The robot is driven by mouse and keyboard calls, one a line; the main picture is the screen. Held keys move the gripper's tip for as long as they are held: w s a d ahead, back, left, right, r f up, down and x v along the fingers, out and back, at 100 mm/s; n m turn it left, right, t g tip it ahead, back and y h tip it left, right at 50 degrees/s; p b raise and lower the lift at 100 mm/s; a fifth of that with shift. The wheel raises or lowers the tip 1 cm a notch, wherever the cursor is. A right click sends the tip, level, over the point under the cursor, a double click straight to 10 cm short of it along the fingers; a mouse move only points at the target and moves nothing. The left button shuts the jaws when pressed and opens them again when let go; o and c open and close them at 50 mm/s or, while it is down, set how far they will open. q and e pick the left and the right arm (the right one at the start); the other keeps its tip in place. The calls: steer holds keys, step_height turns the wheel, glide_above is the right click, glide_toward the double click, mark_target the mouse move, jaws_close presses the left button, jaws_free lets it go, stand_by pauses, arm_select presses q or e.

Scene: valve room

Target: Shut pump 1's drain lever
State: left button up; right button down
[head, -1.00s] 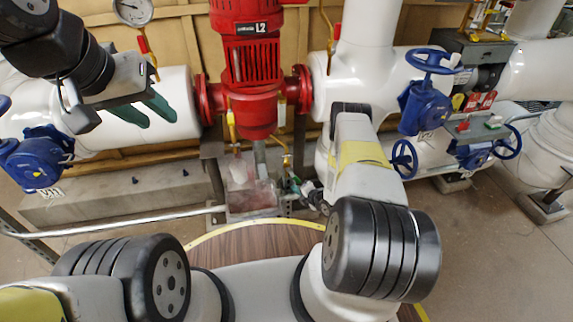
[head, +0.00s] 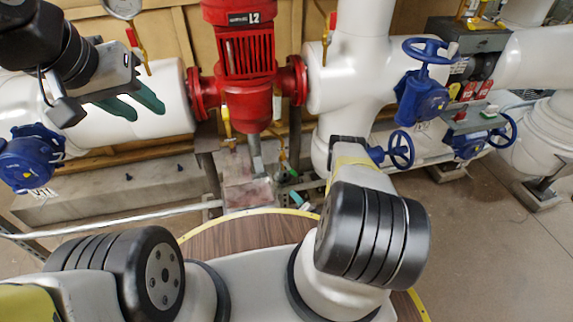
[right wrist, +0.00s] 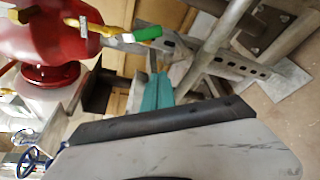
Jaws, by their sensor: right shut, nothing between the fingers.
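The red pump labelled L2 (head: 246,60) stands at the upper middle. Thin yellow valve parts (head: 226,120) hang below it; the head view does not show their setting clearly. In the right wrist view, a yellow fitting with a white tag comes off the red pump body (right wrist: 40,35) and ends in a green-gripped lever (right wrist: 147,34). I cannot tell whether this pump is pump 1. My right gripper (right wrist: 158,90) is shut and empty, its teal fingers just below the green grip in that picture, apparently apart from it. My left gripper (head: 134,103) is open and empty before the white pipe at left.
A blue valve with a handwheel (head: 424,95) and smaller blue handwheels are at right. Another blue valve (head: 32,158) is at left. A round wooden surface (head: 235,238) lies in front. Bare floor is at right.

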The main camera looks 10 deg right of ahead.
mark_target(290, 169)
steer(key=w, duration=0.8)
steer(key=shift+w+d+r, duration=0.2)
steer(key=shift+d+r, duration=0.1)
steer(key=shift+r, duration=0.05)
steer(key=shift+d, duration=0.15)
